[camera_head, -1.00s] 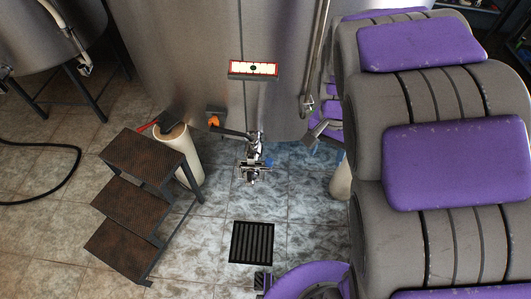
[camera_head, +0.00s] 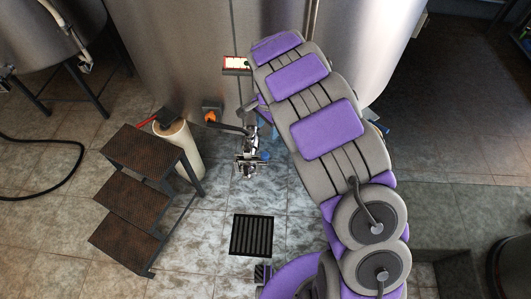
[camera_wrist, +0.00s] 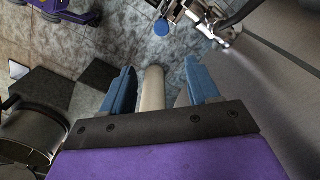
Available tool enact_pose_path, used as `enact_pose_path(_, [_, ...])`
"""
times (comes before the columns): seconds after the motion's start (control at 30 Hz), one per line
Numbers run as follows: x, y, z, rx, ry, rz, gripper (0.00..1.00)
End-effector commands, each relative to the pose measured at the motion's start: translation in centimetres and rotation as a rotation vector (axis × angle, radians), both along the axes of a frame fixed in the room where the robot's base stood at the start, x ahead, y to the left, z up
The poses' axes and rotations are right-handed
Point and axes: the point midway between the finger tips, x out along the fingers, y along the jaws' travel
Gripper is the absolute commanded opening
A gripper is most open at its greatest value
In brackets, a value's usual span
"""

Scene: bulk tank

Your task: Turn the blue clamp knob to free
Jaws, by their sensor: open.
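The blue clamp knob (camera_head: 266,155) sits on the right side of the metal outlet fitting (camera_head: 248,158), low at the front of the steel tank. In the wrist view the round blue knob (camera_wrist: 161,27) shows near the top, beside the shiny fitting (camera_wrist: 205,18). My gripper (camera_wrist: 158,68) is open, its two blue fingers spread, with nothing held. The knob lies beyond the fingertips, apart from them. In the head view my arm hides most of the gripper, close to the tank and just above and right of the fitting.
A floor drain (camera_head: 251,235) lies below the fitting. Tiled floor between steps and drain is clear.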

Motion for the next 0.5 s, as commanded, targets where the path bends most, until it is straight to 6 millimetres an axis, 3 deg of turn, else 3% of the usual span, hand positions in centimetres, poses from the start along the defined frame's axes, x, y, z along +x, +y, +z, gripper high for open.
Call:
enact_pose_path(0.3, [0.0,1.0,-5.3,-0.013,0.0,0.003,0.61])
enact_pose_path(0.5, [-0.1,0.6,-9.2,-0.008,0.003,0.003,0.61])
